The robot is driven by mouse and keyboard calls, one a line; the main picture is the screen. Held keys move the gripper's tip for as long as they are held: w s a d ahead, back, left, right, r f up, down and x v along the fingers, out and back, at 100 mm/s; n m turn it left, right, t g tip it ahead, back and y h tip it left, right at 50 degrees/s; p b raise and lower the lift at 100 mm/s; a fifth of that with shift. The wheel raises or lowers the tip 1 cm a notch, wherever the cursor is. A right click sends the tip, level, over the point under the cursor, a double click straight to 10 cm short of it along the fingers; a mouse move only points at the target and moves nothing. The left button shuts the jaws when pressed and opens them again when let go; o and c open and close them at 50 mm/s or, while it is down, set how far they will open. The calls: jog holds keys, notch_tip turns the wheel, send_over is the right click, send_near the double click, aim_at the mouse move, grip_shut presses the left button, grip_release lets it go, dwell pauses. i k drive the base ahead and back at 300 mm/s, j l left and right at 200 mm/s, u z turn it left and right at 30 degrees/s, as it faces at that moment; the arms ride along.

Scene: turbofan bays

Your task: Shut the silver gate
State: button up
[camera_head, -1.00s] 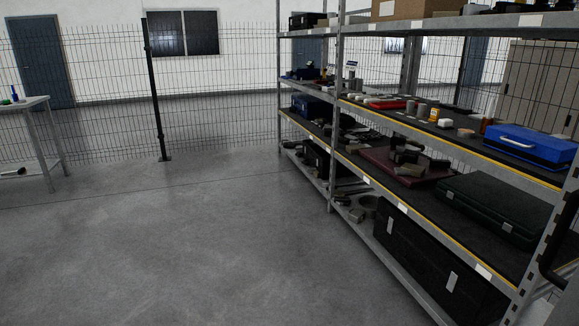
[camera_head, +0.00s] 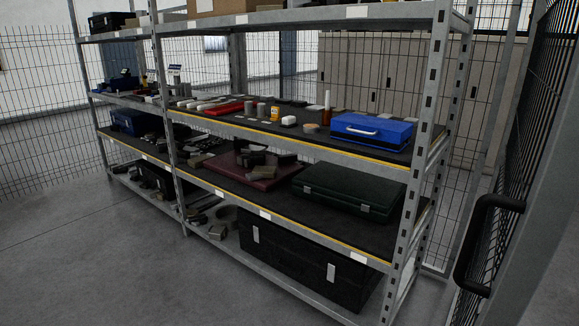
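A silver-grey framed panel with dark mesh, which looks like the silver gate (camera_head: 545,205), stands at the right edge of the view. I see it at a steep angle, and its right part runs out of the picture. A black bar handle (camera_head: 466,248) sticks out from its frame toward the left. The latch and the full gate opening are not in view, so I cannot tell how far the gate stands open. My gripper is not in view.
A long metal shelf rack (camera_head: 408,220) fills the middle, close to the gate. It holds a blue case (camera_head: 372,133), a dark green case (camera_head: 345,190) and a black chest (camera_head: 300,258). Grey floor (camera_head: 80,255) is clear at the front left. Mesh fencing and beige cabinets stand behind.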

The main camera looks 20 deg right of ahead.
aim_at(552, 200)
jog(key=i+j+z, duration=0.15)
jog(key=z, duration=0.25)
jog(key=i+j+z, duration=0.15)
jog(key=z, duration=0.3)
jog(key=j+z, duration=0.4)
jog(key=i+j+z, duration=0.2)
jog(key=j+z, duration=0.15)
jog(key=z, duration=0.15)
jog(key=i+j+z, duration=0.15)
jog(key=j+z, duration=0.35)
jog(key=k+j+z, duration=0.1)
jog(key=j+z, duration=0.3)
jog(key=k+j+z, duration=0.1)
jog(key=j+z, duration=0.3)
jog(key=l, duration=0.1)
